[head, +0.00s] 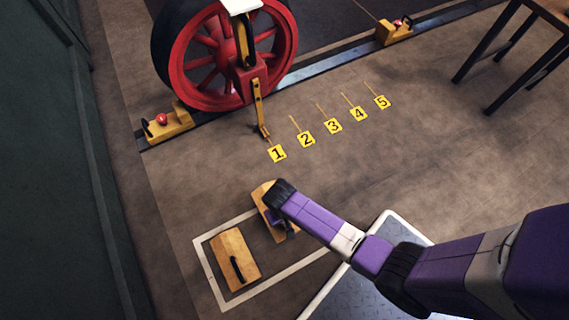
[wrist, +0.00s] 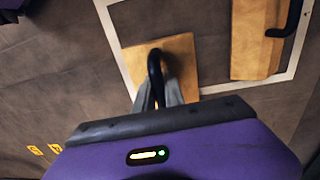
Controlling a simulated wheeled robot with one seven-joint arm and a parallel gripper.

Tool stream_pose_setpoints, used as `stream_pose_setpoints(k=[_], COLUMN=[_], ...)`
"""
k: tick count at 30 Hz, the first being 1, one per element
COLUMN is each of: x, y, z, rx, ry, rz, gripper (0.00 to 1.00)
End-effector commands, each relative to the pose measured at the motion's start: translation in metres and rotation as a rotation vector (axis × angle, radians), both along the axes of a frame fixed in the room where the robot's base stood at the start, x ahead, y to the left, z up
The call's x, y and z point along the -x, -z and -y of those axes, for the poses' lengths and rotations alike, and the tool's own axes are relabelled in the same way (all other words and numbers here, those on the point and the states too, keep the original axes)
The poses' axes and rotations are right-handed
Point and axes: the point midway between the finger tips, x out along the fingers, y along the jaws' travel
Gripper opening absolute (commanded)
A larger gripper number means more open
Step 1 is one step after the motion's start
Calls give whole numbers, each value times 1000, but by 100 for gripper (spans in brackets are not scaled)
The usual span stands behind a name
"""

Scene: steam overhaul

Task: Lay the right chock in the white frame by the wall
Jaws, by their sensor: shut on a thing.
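The white frame (head: 208,275) is a flat outline on the floor near the dark wall. One wooden chock (head: 233,258) with a black handle lies inside its left part; it also shows at the upper right of the wrist view (wrist: 257,30). My gripper (head: 277,220) is shut on the black handle of the other wooden chock (head: 262,192), which I take as the right chock. In the wrist view the fingers (wrist: 160,94) close on that handle, above the wooden block (wrist: 186,55). The held chock overlaps the frame's edge at a corner. I cannot tell whether it touches the floor.
A red spoked wheel (head: 205,58) stands on the rail (head: 330,62), with yellow stops (head: 170,124) (head: 392,33) on either side. Several yellow number plates (head: 333,125) lie on the floor. A dark-legged table (head: 508,35) is at upper right. Floor between plates and frame is clear.

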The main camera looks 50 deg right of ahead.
Motion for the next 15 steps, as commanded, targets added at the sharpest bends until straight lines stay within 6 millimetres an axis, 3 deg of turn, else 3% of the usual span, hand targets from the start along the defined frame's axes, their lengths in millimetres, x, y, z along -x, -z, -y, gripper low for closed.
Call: stream_pose_setpoints(k=[1,3,15], x=[-2,-2,-2], y=[16,26,58], z=[0,0,0], rx=[1,0,0], ry=[0,0,0], rz=[2,2,2], gripper=[0,0,0])
